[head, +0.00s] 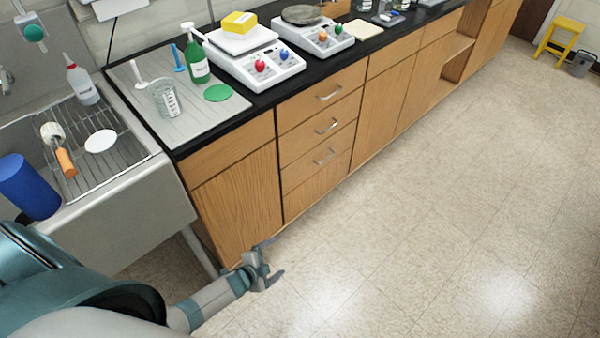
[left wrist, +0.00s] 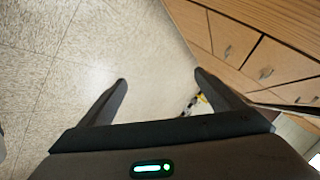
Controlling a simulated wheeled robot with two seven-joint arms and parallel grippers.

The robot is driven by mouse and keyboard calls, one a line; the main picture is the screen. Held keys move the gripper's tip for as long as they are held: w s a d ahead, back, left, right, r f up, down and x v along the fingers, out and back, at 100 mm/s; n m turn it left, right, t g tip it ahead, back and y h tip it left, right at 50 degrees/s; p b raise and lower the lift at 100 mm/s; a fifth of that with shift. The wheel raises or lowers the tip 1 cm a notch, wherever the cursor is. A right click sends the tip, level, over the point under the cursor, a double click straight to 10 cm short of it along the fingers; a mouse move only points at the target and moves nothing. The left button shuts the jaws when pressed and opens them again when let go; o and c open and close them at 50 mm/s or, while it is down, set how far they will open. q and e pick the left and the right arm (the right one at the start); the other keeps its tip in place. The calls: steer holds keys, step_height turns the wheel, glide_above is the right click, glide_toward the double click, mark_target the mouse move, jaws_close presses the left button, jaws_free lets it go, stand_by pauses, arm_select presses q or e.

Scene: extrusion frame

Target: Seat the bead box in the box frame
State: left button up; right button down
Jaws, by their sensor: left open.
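I cannot make out a bead box or a box frame in either view. My left gripper (head: 270,262) is low in the head view, over the floor in front of the wooden cabinets. In the left wrist view its two dark fingers (left wrist: 160,78) are spread wide, with only floor between them, so it is open and empty. My right gripper is not in view.
A black counter (head: 262,103) above wooden cabinets (head: 235,200) carries two white hot plates (head: 250,60), a yellow block (head: 239,22), a green bottle (head: 197,65) and a beaker (head: 166,98). A sink (head: 120,215) is at left.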

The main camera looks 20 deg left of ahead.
arm_select(q)
steer(key=s+d+f+n+g, duration=0.1)
steer(key=s+f+n+g, duration=0.2)
steer(key=s, duration=1.1)
steer(key=s+d+f+n+g+y+b, duration=0.1)
steer(key=s+d+f+n+g, duration=0.1)
steer(key=s+f, duration=0.7)
steer(key=s+d+f+n+g, duration=0.1)
steer(key=s+f+n+g, duration=0.3)
steer(key=s, duration=1.6)
step_height(320, 180, down, 3)
steer(key=shift+d+r+n+y+b, duration=0.1)
steer(key=shift+d+n+y+b, duration=0.25)
steer(key=shift+n, duration=0.35)
steer(key=shift+c, duration=0.6)
